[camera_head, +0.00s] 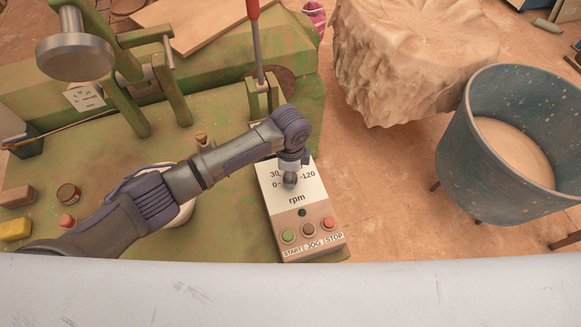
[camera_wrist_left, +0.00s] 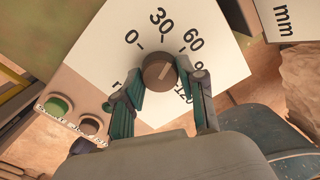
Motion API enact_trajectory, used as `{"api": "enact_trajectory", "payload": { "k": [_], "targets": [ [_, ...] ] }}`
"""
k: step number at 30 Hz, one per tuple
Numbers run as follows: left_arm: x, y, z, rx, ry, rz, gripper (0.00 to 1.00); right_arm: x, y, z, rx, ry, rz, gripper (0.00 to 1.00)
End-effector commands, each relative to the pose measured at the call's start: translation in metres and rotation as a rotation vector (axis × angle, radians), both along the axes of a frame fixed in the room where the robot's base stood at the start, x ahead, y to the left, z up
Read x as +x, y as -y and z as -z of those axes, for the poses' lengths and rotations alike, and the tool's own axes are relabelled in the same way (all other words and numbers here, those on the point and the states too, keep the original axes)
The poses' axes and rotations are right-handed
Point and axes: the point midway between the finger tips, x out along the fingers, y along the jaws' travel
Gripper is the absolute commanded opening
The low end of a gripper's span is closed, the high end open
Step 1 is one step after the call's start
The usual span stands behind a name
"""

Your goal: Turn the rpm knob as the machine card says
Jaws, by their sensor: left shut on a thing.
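The rpm knob (camera_wrist_left: 159,72) is a round brown dial on a white scale plate (camera_wrist_left: 90,72) marked 0, 30, 60 and more. A pale line on the knob slants to the upper right, roughly toward the 60 side. My left gripper (camera_wrist_left: 162,76) has its two fingers closed on opposite sides of the knob. In the head view my left gripper (camera_head: 290,180) comes down over the control box (camera_head: 305,215) and hides the knob and part of the scale. A small white card (camera_head: 85,97) with dark marks is on the green machine; I cannot read it. My right gripper is not in view.
Green START (camera_head: 288,236), JOG (camera_head: 308,231) and red STOP (camera_head: 328,223) buttons sit just below the scale. A red-handled lever (camera_head: 254,40) stands behind the box.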

Motion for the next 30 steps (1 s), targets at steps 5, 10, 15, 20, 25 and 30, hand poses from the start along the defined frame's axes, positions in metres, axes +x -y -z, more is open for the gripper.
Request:
{"api": "enact_trajectory", "payload": {
  "k": [5,10,15,20,25,30],
  "targets": [
    [0.000,0.000,-0.004,0.001,0.000,-0.151,0.05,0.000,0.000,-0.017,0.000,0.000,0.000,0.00],
    [0.001,0.000,-0.004,-0.001,0.002,-0.268,0.05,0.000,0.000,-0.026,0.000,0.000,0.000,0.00],
    [0.001,0.000,-0.003,0.001,0.001,-0.351,0.05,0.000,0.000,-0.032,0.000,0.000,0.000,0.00],
    [0.001,0.000,-0.002,0.001,0.003,-0.398,0.05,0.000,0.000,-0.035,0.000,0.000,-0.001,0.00],
    [0.001,0.000,-0.001,0.001,0.003,-0.420,0.05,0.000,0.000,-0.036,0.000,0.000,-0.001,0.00],
    [0.001,0.000,-0.001,0.000,0.003,-0.423,0.05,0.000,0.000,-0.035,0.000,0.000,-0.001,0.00]
  ]
}}
